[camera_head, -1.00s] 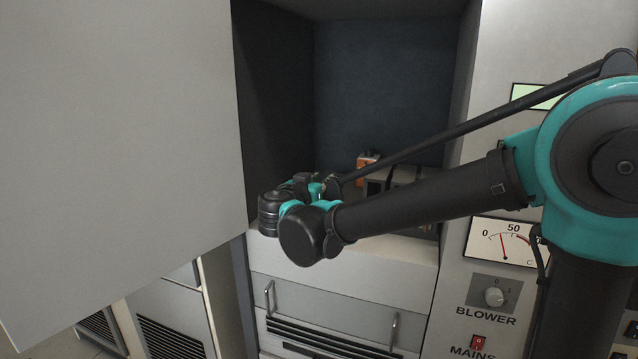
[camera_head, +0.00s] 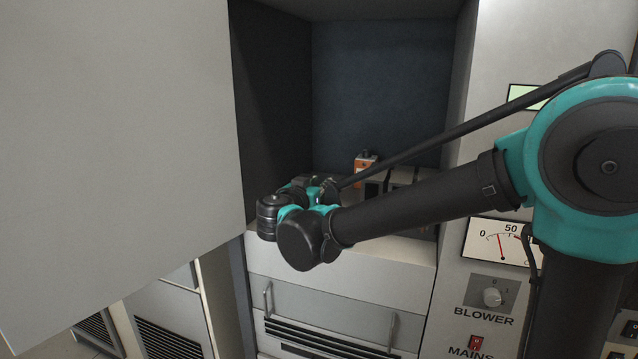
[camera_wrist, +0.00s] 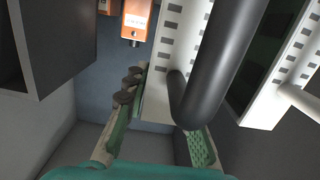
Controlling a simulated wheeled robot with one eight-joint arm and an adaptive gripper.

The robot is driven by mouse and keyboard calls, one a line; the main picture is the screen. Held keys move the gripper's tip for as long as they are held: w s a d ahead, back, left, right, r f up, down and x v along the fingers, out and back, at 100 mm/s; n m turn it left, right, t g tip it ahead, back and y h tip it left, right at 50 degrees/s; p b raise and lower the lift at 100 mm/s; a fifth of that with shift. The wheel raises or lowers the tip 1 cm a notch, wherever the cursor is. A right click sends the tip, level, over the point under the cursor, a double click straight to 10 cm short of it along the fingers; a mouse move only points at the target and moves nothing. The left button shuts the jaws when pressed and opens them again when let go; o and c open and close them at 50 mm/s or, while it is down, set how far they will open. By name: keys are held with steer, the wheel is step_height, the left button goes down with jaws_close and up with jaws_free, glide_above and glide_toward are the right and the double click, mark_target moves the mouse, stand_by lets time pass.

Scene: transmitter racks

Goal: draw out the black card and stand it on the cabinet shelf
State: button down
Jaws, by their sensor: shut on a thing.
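In the wrist view my gripper (camera_wrist: 160,110) has its two green-padded fingers closed around the lower part of the black card's handle area. The card's thick black handle (camera_wrist: 222,60) runs up to the right, in front of a pale front plate (camera_wrist: 165,62) with dark slots. The exact contact is partly hidden behind the handle. In the head view my wrist (camera_head: 305,235) is at the cabinet opening and hides the fingers and most of the card.
An orange box (camera_head: 365,161) stands at the back of the cabinet recess; it also shows in the wrist view (camera_wrist: 137,18). Another slotted plate (camera_wrist: 290,70) with a pale handle is to the right. The cabinet shelf (camera_head: 345,270) has a pale front. A large grey panel (camera_head: 110,150) fills the left.

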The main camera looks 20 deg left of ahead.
steer(key=shift+f, duration=0.35)
steer(key=c, duration=1.2)
jaws_free()
